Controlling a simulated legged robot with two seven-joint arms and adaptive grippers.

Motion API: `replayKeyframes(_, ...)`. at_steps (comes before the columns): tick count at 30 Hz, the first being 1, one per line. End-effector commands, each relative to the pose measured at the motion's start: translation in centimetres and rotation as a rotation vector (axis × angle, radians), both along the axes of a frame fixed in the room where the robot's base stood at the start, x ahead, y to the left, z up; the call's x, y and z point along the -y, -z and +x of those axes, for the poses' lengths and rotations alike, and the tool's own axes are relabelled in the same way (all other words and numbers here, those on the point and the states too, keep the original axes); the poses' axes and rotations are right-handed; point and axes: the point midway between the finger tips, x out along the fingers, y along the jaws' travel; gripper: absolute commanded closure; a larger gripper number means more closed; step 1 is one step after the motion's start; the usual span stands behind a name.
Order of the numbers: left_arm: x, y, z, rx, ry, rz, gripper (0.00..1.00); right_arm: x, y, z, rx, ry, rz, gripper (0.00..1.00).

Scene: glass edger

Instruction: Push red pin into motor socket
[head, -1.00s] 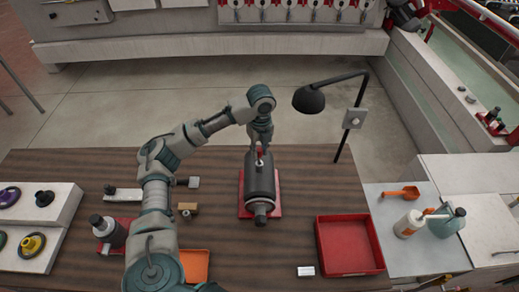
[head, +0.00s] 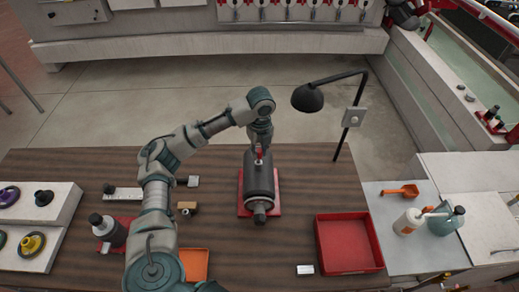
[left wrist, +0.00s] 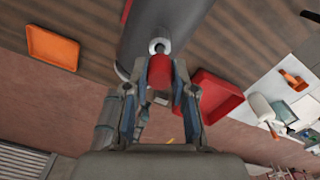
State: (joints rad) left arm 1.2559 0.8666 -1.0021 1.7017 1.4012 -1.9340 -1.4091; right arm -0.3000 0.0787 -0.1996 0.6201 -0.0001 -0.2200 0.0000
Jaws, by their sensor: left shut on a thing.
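The dark grey motor (head: 259,182) lies on a red plate (head: 275,208) near the middle of the striped table. The red pin (head: 258,153) is at the top of the motor, between the fingers of my left gripper (head: 259,146). In the left wrist view, my left gripper (left wrist: 160,85) is shut on the red pin (left wrist: 160,70). The pin's tip points at the pale ringed motor socket (left wrist: 158,46) and appears to be at its opening. How deep it sits I cannot tell. My right gripper is not in view.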

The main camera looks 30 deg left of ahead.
Motion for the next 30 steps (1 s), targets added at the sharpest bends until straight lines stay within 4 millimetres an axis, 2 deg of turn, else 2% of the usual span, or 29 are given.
replayKeyframes(30, 0.0, 2.6, 0.0, 0.0, 0.001, 0.0, 1.0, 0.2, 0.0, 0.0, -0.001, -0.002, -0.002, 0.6)
